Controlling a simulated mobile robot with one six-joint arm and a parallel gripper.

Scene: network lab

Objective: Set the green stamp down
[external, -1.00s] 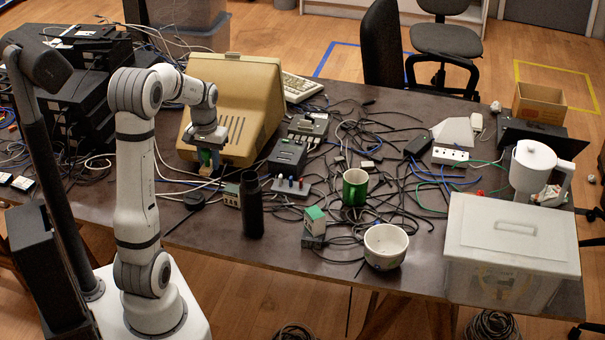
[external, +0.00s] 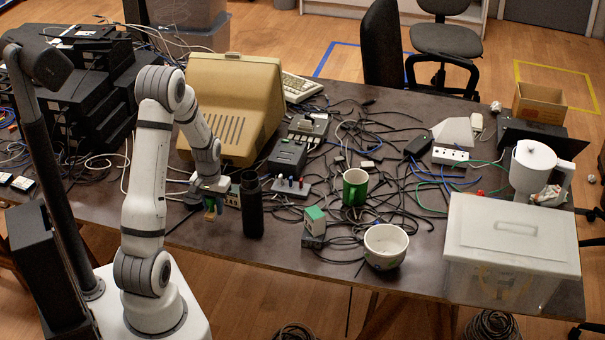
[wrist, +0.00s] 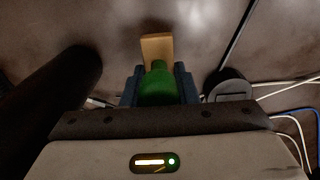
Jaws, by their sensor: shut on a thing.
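The green stamp has a green handle (wrist: 157,86) and a tan wooden block (wrist: 157,47) at its end, both in the wrist view. My gripper (wrist: 159,88) is shut on the green handle, with one dark blue finger on each side. In the external view my gripper (external: 213,210) is low over the front left of the table, just left of the black bottle. The stamp (external: 209,212) shows there only as a small green and tan patch. I cannot tell whether the block touches the table (external: 290,250).
The upright black bottle (external: 252,207) stands close on the right; a dark shape (wrist: 50,90) looms left in the wrist view. A round black puck (wrist: 228,84) with cables lies beside my gripper. A green mug (external: 355,188) and white pot (external: 386,246) stand farther right.

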